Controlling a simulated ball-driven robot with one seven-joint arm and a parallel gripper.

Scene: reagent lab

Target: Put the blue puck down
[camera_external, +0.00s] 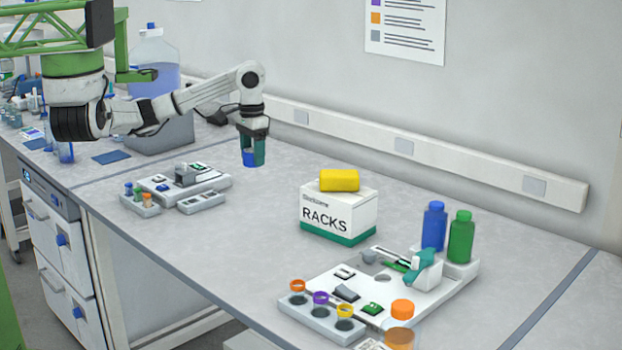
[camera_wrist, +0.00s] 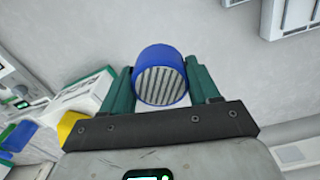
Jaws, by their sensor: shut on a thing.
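The blue puck (camera_wrist: 160,75) is a short blue cylinder with a ribbed grey end face. In the wrist view it sits between the two teal fingers of my gripper (camera_wrist: 162,88), which is shut on it. In the outside view my gripper (camera_external: 254,150) points down over the bench, with the blue puck (camera_external: 250,158) between its fingertips. The puck hangs above the bench top (camera_external: 240,215), apart from it, to the left of the white RACKS box.
The RACKS box (camera_external: 335,212) carries a yellow cylinder (camera_external: 339,181). A white device (camera_external: 185,181) with small trays stands left of the gripper. Another station (camera_external: 420,300), with blue (camera_external: 434,228) and green (camera_external: 460,238) bottles, stands at right. Bench between left device and box is clear.

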